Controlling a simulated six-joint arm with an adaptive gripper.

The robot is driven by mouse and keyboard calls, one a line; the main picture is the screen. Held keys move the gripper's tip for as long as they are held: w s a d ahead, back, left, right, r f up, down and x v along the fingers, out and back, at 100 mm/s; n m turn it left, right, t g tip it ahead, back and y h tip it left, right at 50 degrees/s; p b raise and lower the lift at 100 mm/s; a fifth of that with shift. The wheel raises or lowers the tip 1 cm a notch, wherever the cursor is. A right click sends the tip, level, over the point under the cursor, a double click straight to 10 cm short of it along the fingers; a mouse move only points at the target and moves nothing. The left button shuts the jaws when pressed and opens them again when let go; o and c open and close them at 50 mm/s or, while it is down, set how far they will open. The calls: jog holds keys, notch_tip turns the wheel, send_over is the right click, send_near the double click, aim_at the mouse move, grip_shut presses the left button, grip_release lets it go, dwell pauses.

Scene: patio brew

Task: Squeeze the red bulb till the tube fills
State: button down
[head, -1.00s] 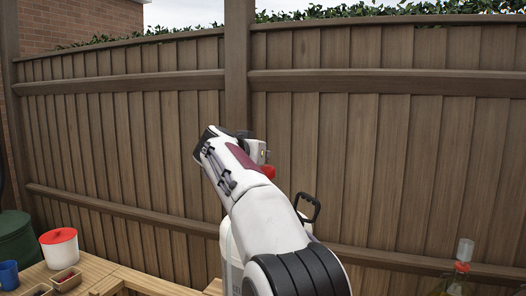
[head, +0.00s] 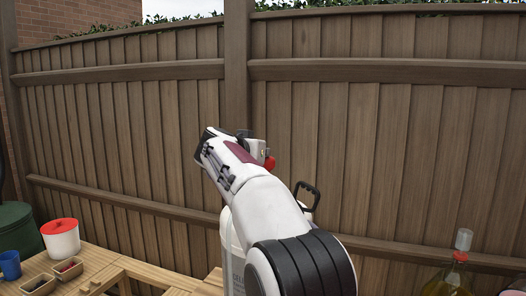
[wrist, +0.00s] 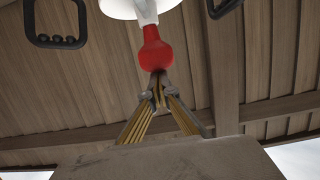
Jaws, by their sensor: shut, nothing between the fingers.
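The red bulb (wrist: 153,48) hangs below a pale neck (wrist: 146,11) in the upper middle of the wrist view. My gripper (wrist: 159,76) is shut and empty, with its fingertips at the bulb's lower tip. The bulb is not between the fingers; I cannot tell whether they touch it. In the head view the bulb (head: 270,162) shows just right of my wrist, and my fingers are hidden there. I cannot make out the tube or any liquid in it.
A white canister (head: 229,250) with a black handle (head: 307,190) stands partly behind my arm. At right is a glass jug (head: 450,284) with a clear top piece. At left are a red-lidded white tub (head: 61,242), a blue cup (head: 10,264) and small trays (head: 67,269). A fence runs behind.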

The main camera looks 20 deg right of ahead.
jog(key=shift+f, duration=1.2)
jog(key=shift+r, duration=0.15)
jog(key=s+a+r, duration=0.6)
jog(key=s+a, duration=0.1)
jog(key=shift+r, duration=0.3)
dwell(0.6)
jog(key=shift+d+r, duration=0.1)
jog(key=shift+r, duration=0.05)
dwell(1.7)
jog(key=shift+r, duration=1.15)
jog(key=shift+w, duration=0.15)
